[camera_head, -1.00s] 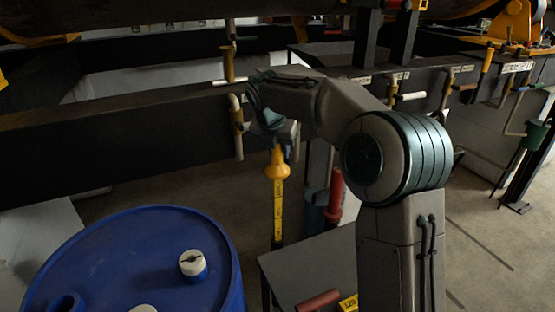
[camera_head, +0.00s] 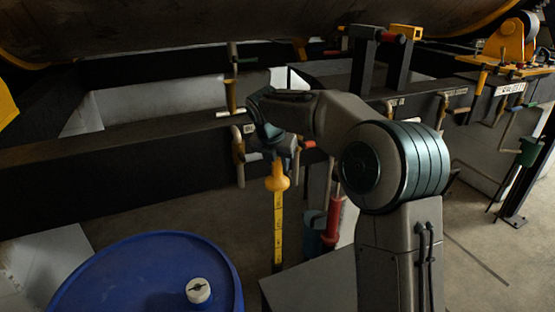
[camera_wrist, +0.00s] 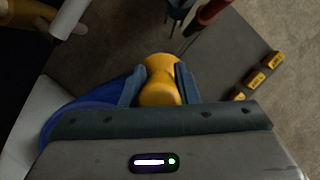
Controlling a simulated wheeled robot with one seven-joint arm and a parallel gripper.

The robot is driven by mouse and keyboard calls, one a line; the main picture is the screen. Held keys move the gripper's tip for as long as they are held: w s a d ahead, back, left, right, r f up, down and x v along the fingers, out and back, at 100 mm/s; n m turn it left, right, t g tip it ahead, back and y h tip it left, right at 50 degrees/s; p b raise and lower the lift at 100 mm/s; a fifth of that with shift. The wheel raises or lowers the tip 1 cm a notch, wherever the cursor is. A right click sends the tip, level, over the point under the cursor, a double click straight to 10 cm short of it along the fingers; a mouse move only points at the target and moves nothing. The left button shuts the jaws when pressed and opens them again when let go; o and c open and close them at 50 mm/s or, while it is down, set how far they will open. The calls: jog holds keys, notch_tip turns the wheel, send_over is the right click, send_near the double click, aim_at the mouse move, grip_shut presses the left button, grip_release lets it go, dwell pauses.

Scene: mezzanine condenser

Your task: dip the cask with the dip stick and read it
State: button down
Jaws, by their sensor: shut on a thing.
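The dip stick (camera_head: 278,223) is a yellow rod with dark marks and a rounded yellow knob on top. It hangs upright in the head view. My gripper (camera_wrist: 161,88) is shut on its yellow knob, which shows between the two jaws in the wrist view. The cask (camera_head: 145,280) is a blue drum at the lower left, with a white cap (camera_head: 198,290) on its top. The stick is to the right of the cask and apart from it in the picture. The cask's front part is cut off by the frame edge.
A grey table top (camera_head: 318,277) lies right of the cask. A red-handled tool (camera_head: 334,218) stands behind it. Yellow labelled blocks (camera_wrist: 256,77) lie in the wrist view. A dark beam (camera_head: 110,180) with pipes and valves runs behind.

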aim_at(278, 171)
notch_tip(278, 171, up, 3)
jog(key=p, duration=0.3)
jog(key=shift+r, duration=0.15)
notch_tip(278, 171, down, 5)
jog(key=shift+f+b, duration=0.2)
jog(key=shift+b, duration=0.3)
jog(key=shift+f, duration=0.45)
jog(key=shift+r+p, duration=2.15)
jog(key=shift+r, duration=1.8)
jog(key=shift+r+p, duration=0.95)
jog(key=shift+p, duration=0.15)
